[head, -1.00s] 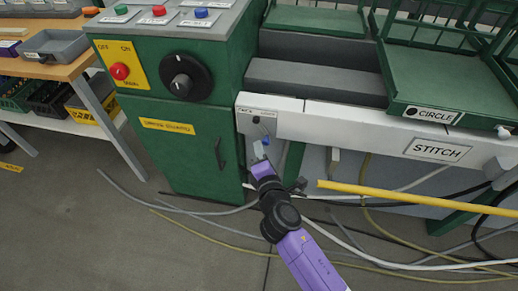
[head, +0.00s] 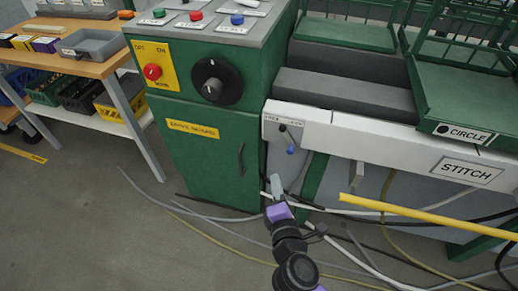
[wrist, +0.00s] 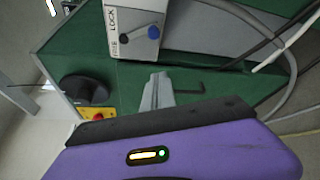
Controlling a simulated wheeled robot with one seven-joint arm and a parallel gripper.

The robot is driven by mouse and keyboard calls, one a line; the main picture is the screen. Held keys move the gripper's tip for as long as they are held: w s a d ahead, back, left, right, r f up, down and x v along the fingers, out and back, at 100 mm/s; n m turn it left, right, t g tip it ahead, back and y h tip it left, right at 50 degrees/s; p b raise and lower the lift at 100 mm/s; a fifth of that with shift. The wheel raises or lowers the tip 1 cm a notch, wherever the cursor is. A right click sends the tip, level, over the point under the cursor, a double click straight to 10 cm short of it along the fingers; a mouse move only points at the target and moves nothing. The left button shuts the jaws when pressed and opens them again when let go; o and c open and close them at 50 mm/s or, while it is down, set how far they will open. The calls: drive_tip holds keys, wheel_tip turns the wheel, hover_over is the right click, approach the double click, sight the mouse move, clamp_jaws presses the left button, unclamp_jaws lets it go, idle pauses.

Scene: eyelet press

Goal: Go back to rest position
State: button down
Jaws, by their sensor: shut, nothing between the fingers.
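My gripper (head: 275,185) is shut and empty, low in front of the machine's white front panel. It also shows in the wrist view (wrist: 158,82), where its grey fingers are together below the lock panel. The small lock lever with a blue knob (head: 290,150) hangs below its pivot on the white FREE/LOCK panel (head: 272,130). In the wrist view the blue knob (wrist: 154,32) stands near the LOCK lettering, apart from the fingers. My gripper is below the knob and does not touch it.
The green control cabinet (head: 215,140) with a black dial (head: 213,87) and red switch (head: 152,71) stands left. A yellow bar (head: 420,215) sticks out at the right. Cables (head: 225,232) lie on the floor. A wooden workbench (head: 85,65) stands at far left, with open floor before it.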

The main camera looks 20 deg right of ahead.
drive_tip(key=s+a+r+m+t+y, duration=0.1)
drive_tip(key=s+a+r+m+y, duration=0.15)
drive_tip(key=s+m, duration=0.2)
drive_tip(key=s+a+r+m+y, duration=0.1)
drive_tip(key=s+a+m+y, duration=0.15)
drive_tip(key=s+m, duration=0.2)
drive_tip(key=s+d+r+m+g, duration=0.1)
drive_tip(key=s+d+r+m, duration=0.15)
drive_tip(key=s, duration=0.55)
drive_tip(key=s+d+r+m+h, duration=0.15)
drive_tip(key=s+m, duration=0.25)
drive_tip(key=s, duration=0.4)
drive_tip(key=s+d+r+m+g+y, duration=0.1)
drive_tip(key=s+d+r+m, duration=0.2)
drive_tip(key=s, duration=0.5)
wheel_tip(320, 180, up, 15)
drive_tip(key=p, duration=1.6)
drive_tip(key=shift+s+a+m, duration=0.15)
drive_tip(key=shift+s+m, duration=0.1)
drive_tip(key=shift+m, duration=0.2)
